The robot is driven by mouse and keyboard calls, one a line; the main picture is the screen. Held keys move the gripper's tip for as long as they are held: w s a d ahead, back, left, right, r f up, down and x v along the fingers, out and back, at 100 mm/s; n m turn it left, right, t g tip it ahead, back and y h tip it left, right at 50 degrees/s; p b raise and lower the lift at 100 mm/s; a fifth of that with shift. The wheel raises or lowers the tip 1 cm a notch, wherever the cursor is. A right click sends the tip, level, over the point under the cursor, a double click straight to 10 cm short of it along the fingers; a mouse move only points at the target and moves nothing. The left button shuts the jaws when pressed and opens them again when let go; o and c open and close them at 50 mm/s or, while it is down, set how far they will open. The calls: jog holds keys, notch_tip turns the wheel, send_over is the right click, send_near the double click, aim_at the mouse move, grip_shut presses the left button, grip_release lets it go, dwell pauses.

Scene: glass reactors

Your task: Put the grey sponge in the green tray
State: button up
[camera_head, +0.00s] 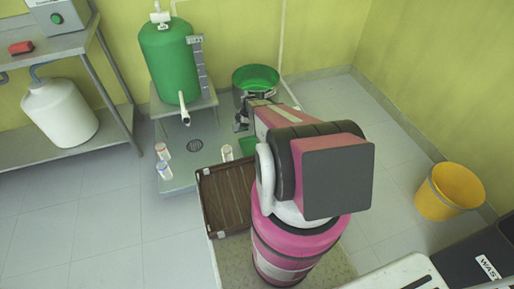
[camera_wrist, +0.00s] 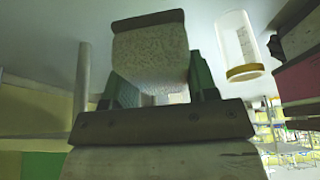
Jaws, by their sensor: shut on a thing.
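The grey sponge (camera_wrist: 150,58) shows in the wrist view, a rough grey block with a darker strip along its top edge. My gripper (camera_wrist: 160,88) is shut on it, with a green finger on each side. In the head view my gripper (camera_head: 241,120) is in front of the green tub, and the sponge cannot be made out there. A green piece (camera_head: 248,144), likely the green tray, shows below my gripper in the head view. My arm hides most of it.
A brown crate (camera_head: 213,205) stands in front of the grey platform (camera_head: 190,178). Small jars (camera_head: 162,151) stand on the platform, one (camera_head: 227,153) close to my arm. A green tank (camera_head: 168,60) and a green tub (camera_head: 255,76) stand behind. A yellow bucket (camera_head: 450,192) is at right.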

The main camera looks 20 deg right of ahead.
jog(key=s+d+f, duration=0.4)
jog(key=s+d, duration=0.1)
jog(key=s+d+f, duration=0.3)
jog(key=shift+s+f, duration=0.1)
jog(key=shift+f, duration=1.85)
jog(key=shift+f, duration=0.15)
jog(key=o, duration=1)
jog(key=v, duration=1.2)
jog(key=s+a+r+m+h, duration=0.1)
jog(key=s+a+r+m, duration=0.4)
jog(key=r, duration=0.6)
jog(key=s+a+r+m+h, duration=0.2)
jog(key=s+a+r+m, duration=0.4)
jog(key=r, duration=0.6)
jog(key=s+a+r+m+h, duration=0.1)
jog(key=s+a+r+m, duration=0.5)
jog(key=r, duration=0.6)
jog(key=shift+s+a+r+m+h, duration=0.1)
jog(key=shift+a+r+m+h, duration=0.2)
jog(key=shift+m, duration=0.2)
